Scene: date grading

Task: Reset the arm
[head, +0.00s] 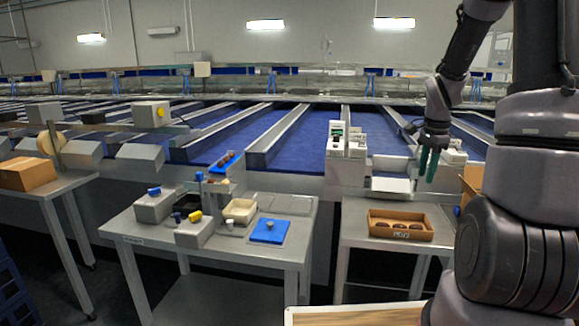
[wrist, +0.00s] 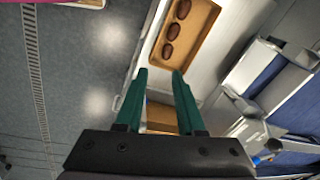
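My arm reaches up at the right of the head view and bends down to my gripper (head: 428,165), which hangs in front of the conveyor. In the wrist view my gripper (wrist: 160,75) shows two green fingers standing apart with nothing between them. The gripper is above and behind the right-hand table, clear of the things on it.
A cardboard tray (head: 424,234) with several dates lies on the right table; the wrist view also shows this tray (wrist: 206,25). Blue conveyor lanes (head: 297,145) run behind.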

